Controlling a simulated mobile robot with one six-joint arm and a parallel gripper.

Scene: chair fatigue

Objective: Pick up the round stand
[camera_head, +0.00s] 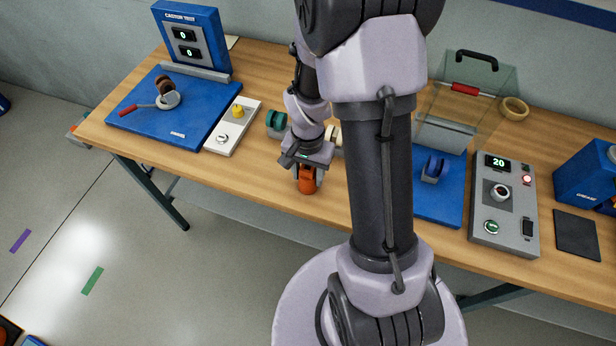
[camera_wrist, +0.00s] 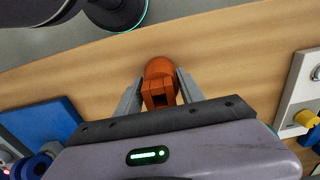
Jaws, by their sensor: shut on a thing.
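My gripper (camera_wrist: 160,92) points down over the table's front part. Its two grey fingers are shut on an orange rounded piece (camera_wrist: 160,70), which looks like a caster with a square slot in its near side. The orange piece also shows in the head view (camera_head: 307,182), below the fingers, close to the wooden tabletop; I cannot tell whether it touches the wood. No thing is plainly a round stand; the orange piece is the rounded thing in my grip. A tan ring (camera_head: 515,108) lies at the back right of the table, away from my gripper.
A blue caster test plate (camera_head: 140,120) and a white panel with a yellow knob (camera_head: 238,111) stand left. A teal piece (camera_head: 277,121) is just behind my gripper. A blue caster (camera_head: 434,168) on a blue plate and a grey control box (camera_head: 505,230) are right.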

